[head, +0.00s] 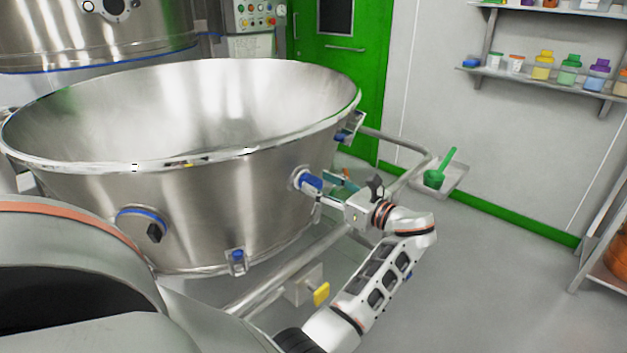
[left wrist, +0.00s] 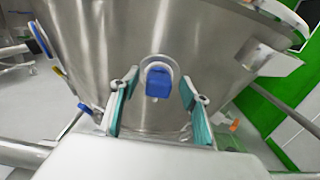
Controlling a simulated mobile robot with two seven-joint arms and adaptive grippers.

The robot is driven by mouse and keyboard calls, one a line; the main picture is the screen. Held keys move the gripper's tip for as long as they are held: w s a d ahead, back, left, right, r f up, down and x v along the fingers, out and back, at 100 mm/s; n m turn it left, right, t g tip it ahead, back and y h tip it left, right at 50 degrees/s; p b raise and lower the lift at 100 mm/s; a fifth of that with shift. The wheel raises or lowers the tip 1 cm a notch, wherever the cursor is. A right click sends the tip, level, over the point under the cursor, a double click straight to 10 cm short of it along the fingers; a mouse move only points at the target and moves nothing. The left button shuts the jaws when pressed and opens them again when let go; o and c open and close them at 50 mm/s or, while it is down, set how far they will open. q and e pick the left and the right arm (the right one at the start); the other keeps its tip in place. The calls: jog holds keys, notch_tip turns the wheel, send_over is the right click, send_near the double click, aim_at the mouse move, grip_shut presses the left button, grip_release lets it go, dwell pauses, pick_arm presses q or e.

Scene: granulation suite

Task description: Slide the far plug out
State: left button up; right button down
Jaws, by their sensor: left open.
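The far plug (head: 310,181) is a blue block in a pale round collar on the side wall of the large steel bowl (head: 215,200). My left gripper (head: 334,190) is just to the right of it in the head view. In the left wrist view the blue plug (left wrist: 158,84) shows centred between my two teal-padded fingers, which are spread open with gaps on both sides. I cannot tell how deep the fingertips reach along it. A nearer fitting with a blue ring and a black knob (head: 154,233) is on the bowl's left front. My right gripper is not in view.
A tubular rail (head: 400,140) runs around the bowl, with a yellow handle (head: 321,293) below. A green scoop (head: 435,177) lies in a tray beyond my arm. Shelves with jars (head: 543,65) hang on the right wall.

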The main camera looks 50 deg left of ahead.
pick_arm(q)
jog(key=shift+s+a, duration=0.15)
jog(key=shift+a, duration=1.3)
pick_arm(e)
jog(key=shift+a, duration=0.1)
pick_arm(q)
grip_shut()
jog(key=shift+w+d, duration=0.2)
jog(key=shift+d, duration=1.1)
jog(key=shift+d+f, duration=0.1)
jog(key=shift+d, duration=0.25)
grip_release()
jog(key=shift+d, duration=0.1)
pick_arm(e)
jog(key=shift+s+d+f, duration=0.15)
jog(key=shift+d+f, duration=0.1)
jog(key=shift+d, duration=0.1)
